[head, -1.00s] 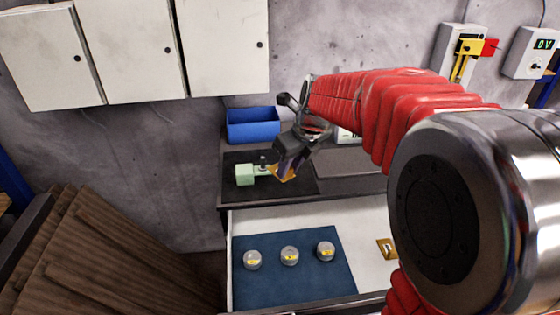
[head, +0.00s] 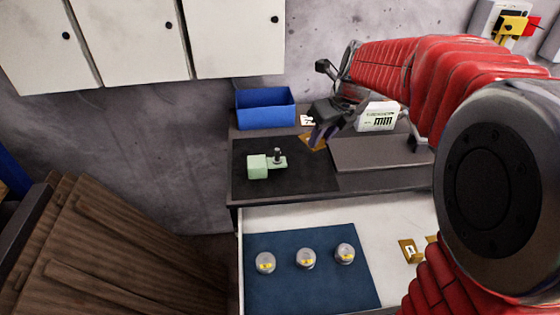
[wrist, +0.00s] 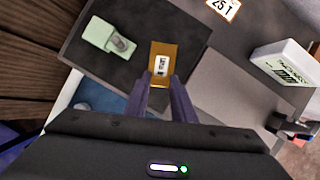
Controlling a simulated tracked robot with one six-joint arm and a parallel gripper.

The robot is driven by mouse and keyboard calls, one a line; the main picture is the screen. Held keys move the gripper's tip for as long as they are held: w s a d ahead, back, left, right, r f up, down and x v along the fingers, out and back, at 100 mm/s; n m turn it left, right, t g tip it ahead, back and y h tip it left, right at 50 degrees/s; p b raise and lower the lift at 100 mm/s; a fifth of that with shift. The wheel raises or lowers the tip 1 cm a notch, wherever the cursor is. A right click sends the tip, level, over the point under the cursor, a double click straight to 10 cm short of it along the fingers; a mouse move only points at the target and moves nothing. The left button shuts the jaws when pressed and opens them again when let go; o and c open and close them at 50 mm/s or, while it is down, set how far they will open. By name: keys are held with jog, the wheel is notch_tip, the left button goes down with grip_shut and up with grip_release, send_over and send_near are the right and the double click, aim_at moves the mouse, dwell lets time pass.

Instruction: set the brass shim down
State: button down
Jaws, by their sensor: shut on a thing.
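The brass shim (wrist: 163,57) is a flat gold plate with a white label, held at the tips of my gripper (wrist: 172,85) in the wrist view. My gripper (head: 318,136) is shut on it. In the head view the shim (head: 312,141) shows partly below the jaws, near the back right corner of the dark mat (head: 300,181). I cannot tell whether it touches the surface. A pale green block with a post (head: 259,166) is on the mat, left of the shim and apart from it.
A blue bin (head: 266,110) stands behind the mat. A grey plate (head: 375,153) and a white labelled box (head: 379,115) are to the right. The open drawer (head: 395,215) below holds several round weights on a blue mat (head: 310,283) and brass pieces (head: 411,251).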

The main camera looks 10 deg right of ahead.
jog(key=shift+d, duration=0.2)
jog(key=shift+f, duration=3.1)
jog(key=shift+f, duration=1.85)
jog(key=shift+f, duration=0.15)
jog(key=c, duration=1.5)
grip_release()
jog(key=shift+s, duration=0.1)
